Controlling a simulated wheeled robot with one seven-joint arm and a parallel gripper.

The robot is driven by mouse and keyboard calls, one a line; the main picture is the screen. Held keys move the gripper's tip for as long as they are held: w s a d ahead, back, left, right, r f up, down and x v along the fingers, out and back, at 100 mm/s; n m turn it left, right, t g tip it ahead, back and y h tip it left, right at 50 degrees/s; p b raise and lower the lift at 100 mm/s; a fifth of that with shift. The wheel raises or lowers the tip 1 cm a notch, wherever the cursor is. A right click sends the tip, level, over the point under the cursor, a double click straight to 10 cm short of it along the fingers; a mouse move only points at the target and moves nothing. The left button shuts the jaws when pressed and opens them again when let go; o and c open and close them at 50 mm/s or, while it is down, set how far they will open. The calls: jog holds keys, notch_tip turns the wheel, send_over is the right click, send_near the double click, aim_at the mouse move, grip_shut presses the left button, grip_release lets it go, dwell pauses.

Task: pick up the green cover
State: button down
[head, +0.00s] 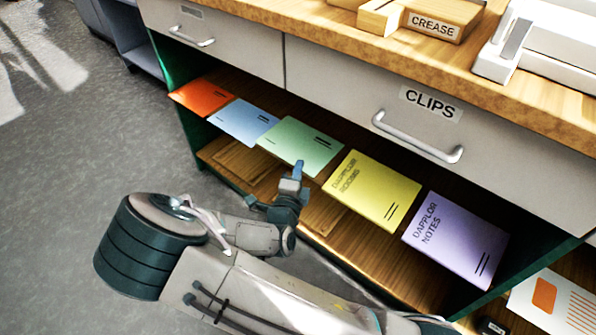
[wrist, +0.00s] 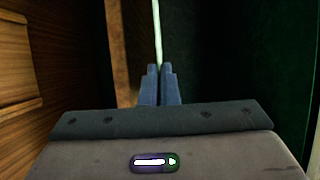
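The green cover (head: 297,143) lies flat in a row of covers on a wooden shelf under the drawers. It has two dark marks near one corner. My gripper (head: 299,168) is at its front edge, with blue fingertips reaching that edge. In the wrist view the cover shows edge-on as a thin pale green line (wrist: 157,30) that runs down to the fingertips. There my gripper (wrist: 159,72) has its two fingers close together, with the cover's edge between them. How deep the edge sits is hidden.
An orange cover (head: 202,96) and a blue cover (head: 243,121) lie to the left, a yellow cover (head: 372,188) and a purple cover (head: 455,236) to the right. The drawer labelled CLIPS (head: 440,115) and its handle are above. Floor (head: 70,200) is clear at left.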

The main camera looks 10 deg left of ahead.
jog(key=d+r+p, duration=0.1)
jog(key=d+r, duration=0.1)
jog(key=d, duration=0.1)
jog(key=s+d+r+p, duration=0.1)
jog(key=d+r+p, duration=0.1)
jog(key=d, duration=0.1)
jog(key=s+d+r+p, duration=0.1)
jog(key=d+r+p, duration=0.1)
jog(key=d, duration=0.1)
jog(key=shift+s+d+r, duration=0.1)
jog(key=shift+d+r, duration=0.2)
jog(key=p, duration=0.2)
jog(key=d+p, duration=0.1)
jog(key=p, duration=0.1)
jog(key=shift+s+d+r, duration=0.2)
jog(key=shift+d+r, duration=0.1)
jog(key=shift+r, duration=0.05)
jog(key=shift+d, duration=0.1)
